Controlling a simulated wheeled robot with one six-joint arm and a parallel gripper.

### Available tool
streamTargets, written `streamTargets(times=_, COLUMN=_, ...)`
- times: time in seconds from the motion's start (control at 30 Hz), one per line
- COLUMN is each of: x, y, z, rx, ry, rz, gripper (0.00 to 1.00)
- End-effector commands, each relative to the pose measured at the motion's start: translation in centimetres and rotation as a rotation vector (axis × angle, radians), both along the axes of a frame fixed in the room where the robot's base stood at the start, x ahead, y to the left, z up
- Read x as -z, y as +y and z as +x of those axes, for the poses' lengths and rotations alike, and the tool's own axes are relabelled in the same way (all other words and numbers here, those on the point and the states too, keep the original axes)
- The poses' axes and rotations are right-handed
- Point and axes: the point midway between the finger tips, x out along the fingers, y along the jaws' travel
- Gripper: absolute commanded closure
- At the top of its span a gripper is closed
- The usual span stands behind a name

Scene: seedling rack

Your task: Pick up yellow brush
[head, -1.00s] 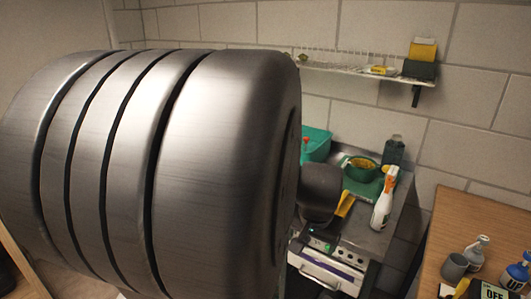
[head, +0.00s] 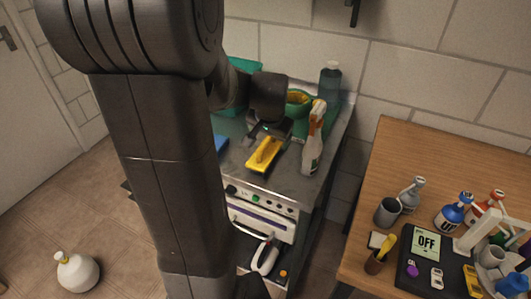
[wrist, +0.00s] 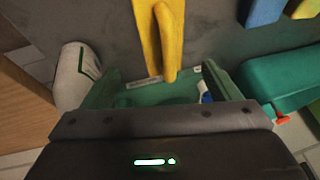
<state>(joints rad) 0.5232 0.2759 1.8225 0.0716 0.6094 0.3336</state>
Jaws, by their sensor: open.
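The yellow brush (head: 264,153) lies on the grey top of the stove-like unit, near its front edge, in the head view. My gripper (head: 268,130) is just behind and above its far end. In the wrist view the brush's narrow yellow end (wrist: 160,40) points down toward the gap between my fingers. My gripper (wrist: 160,82) is open, one finger on each side of that line, with nothing held. Whether the brush tip is between the fingers or below them, I cannot tell. My wrist hides part of the surface behind the brush in the head view.
A white spray bottle with an orange head (head: 312,145) stands close right of the brush. A blue item (head: 221,144) lies left. A wooden table (head: 400,150) is at right.

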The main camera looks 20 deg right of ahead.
Motion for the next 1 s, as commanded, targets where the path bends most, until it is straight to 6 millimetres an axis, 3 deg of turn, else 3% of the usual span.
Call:
streamTargets(times=0.1, x=1.5, y=-0.2, z=0.6, rx=0.0, ry=0.003, rz=0.002, gripper=0.17)
streamTargets(times=0.37, x=2.7, y=-0.4, z=1.2, rx=-0.001, ry=0.002, rz=0.001, gripper=0.17)
streamTargets(times=0.7, x=6.2, y=-0.9, z=2.9, rx=-0.001, ry=0.002, rz=0.001, gripper=0.17)
streamTargets(times=1.0, x=6.9, y=-1.1, z=3.3, rx=-0.001, ry=0.0, rz=0.0, gripper=0.17)
